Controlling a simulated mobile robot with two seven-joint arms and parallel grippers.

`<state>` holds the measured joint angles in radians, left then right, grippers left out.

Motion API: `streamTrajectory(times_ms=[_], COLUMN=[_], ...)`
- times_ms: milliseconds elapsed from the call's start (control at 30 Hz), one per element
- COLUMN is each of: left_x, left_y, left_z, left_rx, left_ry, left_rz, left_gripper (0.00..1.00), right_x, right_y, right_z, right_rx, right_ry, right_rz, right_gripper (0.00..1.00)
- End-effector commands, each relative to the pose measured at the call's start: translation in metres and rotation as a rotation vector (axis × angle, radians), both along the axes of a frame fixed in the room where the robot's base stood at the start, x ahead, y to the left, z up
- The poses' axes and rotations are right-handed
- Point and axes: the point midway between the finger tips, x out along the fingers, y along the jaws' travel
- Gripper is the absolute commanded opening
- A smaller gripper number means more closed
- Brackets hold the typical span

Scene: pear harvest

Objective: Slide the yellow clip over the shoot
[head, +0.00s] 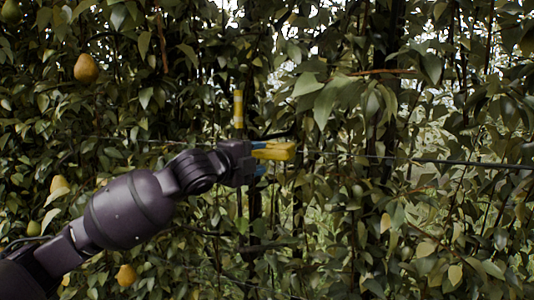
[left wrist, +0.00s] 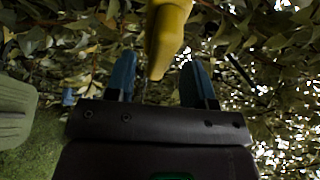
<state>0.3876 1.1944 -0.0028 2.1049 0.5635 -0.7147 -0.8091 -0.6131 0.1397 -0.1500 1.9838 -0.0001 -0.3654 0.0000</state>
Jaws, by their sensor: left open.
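The yellow clip (head: 275,151) lies roughly level in front of the foliage near the middle of the head view. In the left wrist view the yellow clip (left wrist: 166,35) hangs from the top edge down between the two blue fingers, with gaps beside its lower end. My left gripper (left wrist: 159,66) is open around it; in the head view my left gripper (head: 262,156) is at the clip's left end, its fingers partly hidden. I cannot tell which stem is the shoot, or whether the clip touches one. My right gripper is not in view.
An upright yellow piece (head: 238,108) stands just above my gripper. A dark wire (head: 440,161) runs across the hedge to the right. Pears hang at left, one at upper left (head: 86,68) and one low (head: 126,275). Dense leaves surround the gripper.

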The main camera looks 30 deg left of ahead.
Motion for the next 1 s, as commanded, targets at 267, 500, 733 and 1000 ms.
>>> streamTrajectory(times_ms=[267, 500, 733, 1000], left_x=[0.029, 0.035, 0.035, 0.035], left_y=[-0.005, -0.006, -0.006, -0.006], left_z=[0.001, 0.0, 0.0, 0.0], left_rx=[-0.001, 0.001, 0.001, 0.001], left_ry=[-0.001, 0.0, 0.0, 0.001], left_rz=[-0.001, -0.001, -0.001, -0.001], left_gripper=[0.49, 0.49, 0.43, 0.01], right_x=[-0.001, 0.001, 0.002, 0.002], right_y=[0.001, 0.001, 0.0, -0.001], right_z=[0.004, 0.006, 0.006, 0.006], right_rx=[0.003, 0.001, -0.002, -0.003], right_ry=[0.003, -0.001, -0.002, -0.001], right_rz=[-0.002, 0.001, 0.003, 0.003], right_gripper=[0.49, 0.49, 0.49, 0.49])
